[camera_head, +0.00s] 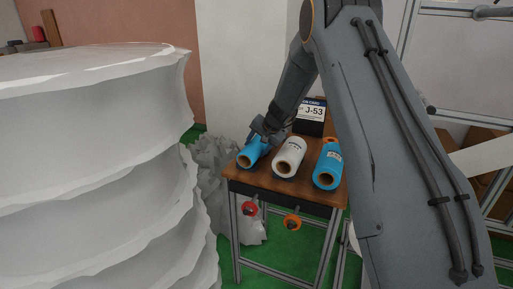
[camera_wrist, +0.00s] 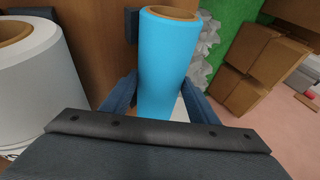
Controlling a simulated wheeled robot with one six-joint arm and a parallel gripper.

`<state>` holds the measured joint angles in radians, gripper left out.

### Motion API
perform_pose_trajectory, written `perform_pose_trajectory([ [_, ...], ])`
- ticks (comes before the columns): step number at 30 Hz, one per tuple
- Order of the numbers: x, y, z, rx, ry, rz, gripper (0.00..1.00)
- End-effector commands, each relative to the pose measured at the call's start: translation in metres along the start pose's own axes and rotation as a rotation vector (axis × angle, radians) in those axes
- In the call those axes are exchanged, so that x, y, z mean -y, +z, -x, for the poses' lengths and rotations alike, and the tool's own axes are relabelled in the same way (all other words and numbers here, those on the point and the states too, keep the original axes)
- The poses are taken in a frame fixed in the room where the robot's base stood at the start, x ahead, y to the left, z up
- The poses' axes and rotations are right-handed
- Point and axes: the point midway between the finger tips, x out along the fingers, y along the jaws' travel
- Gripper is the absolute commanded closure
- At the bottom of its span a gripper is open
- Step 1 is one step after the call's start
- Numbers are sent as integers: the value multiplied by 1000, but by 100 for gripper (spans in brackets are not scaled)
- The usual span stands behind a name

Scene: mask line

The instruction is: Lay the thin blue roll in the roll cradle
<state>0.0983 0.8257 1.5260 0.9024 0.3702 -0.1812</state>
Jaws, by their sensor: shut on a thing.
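My gripper (camera_head: 262,133) is shut on the thin blue roll (camera_head: 251,153) at the left end of a small wooden-topped table. In the wrist view the same blue roll (camera_wrist: 165,60) stretches between the two dark fingers, with its brown core end showing at the top. In the head view the roll lies with its open core end facing the camera, at the table's left edge. I cannot tell whether it still touches the table. I cannot make out the roll cradle in either view.
A white roll (camera_head: 290,157) lies close to the right of the held roll, and a thicker blue roll (camera_head: 328,166) lies beyond it. A J-53 sign (camera_head: 312,112) stands behind them. A large white stack of wrapped film (camera_head: 90,150) fills the left. Cardboard boxes (camera_wrist: 255,70) show in the wrist view.

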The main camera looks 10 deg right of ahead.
Motion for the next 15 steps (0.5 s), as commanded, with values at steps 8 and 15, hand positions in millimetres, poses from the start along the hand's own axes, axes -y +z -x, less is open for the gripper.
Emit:
perform_pose_trajectory([
  [8,-1,0,-2,-1,0,0,71],
  [15,-3,1,-4,-1,0,0,71],
])
